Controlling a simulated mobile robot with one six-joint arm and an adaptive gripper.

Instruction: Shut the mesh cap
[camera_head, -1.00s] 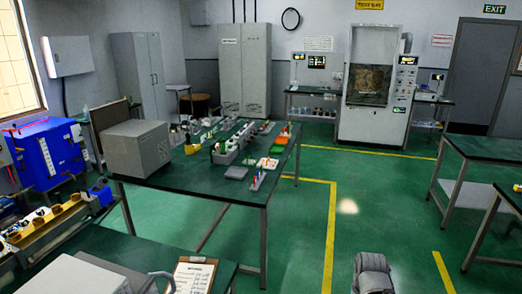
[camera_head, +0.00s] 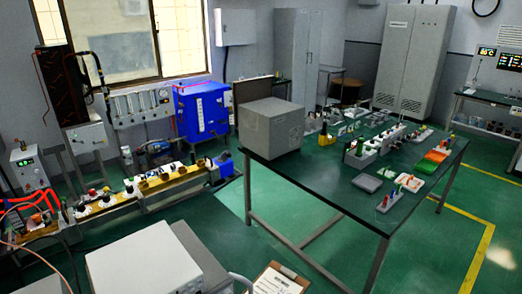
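I cannot make out a mesh cap in this view; it may be too small to tell or out of view. My gripper is not in view. A yellow bench rail (camera_head: 150,190) with several dark and brown fittings runs along the left. A blue cabinet (camera_head: 203,110) stands behind its right end. A row of flow tubes on a panel (camera_head: 140,104) is left of the blue cabinet.
A dark green table (camera_head: 335,175) holds a grey box (camera_head: 271,126) and several small parts. A white box (camera_head: 145,258) and a clipboard (camera_head: 280,280) are in the near foreground. Green floor (camera_head: 410,250) is clear at right.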

